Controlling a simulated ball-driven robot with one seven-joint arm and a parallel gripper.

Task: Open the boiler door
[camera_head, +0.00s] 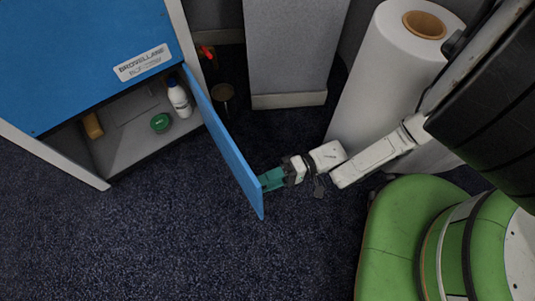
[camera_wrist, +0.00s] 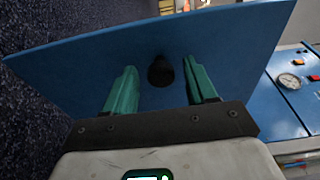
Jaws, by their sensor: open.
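The boiler is a blue-topped cabinet (camera_head: 85,45) at the upper left of the head view, with a white label on it. Its blue door (camera_head: 228,145) stands swung out from the cabinet's right side, and the interior shows. In the wrist view the door's face (camera_wrist: 90,55) fills the middle, with a round black knob (camera_wrist: 160,72) on it. My gripper (camera_head: 268,180) is at the door's outer side near its free end. In the wrist view my gripper (camera_wrist: 162,86) has its two green fingers apart, one on each side of the knob, with gaps between.
Inside the cabinet are a white bottle (camera_head: 179,98), a green bowl (camera_head: 160,123) and a yellowish item (camera_head: 92,126). A grey panel (camera_head: 292,45) and a large white roll (camera_head: 390,75) stand behind. Dark carpet (camera_head: 150,235) is clear in front.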

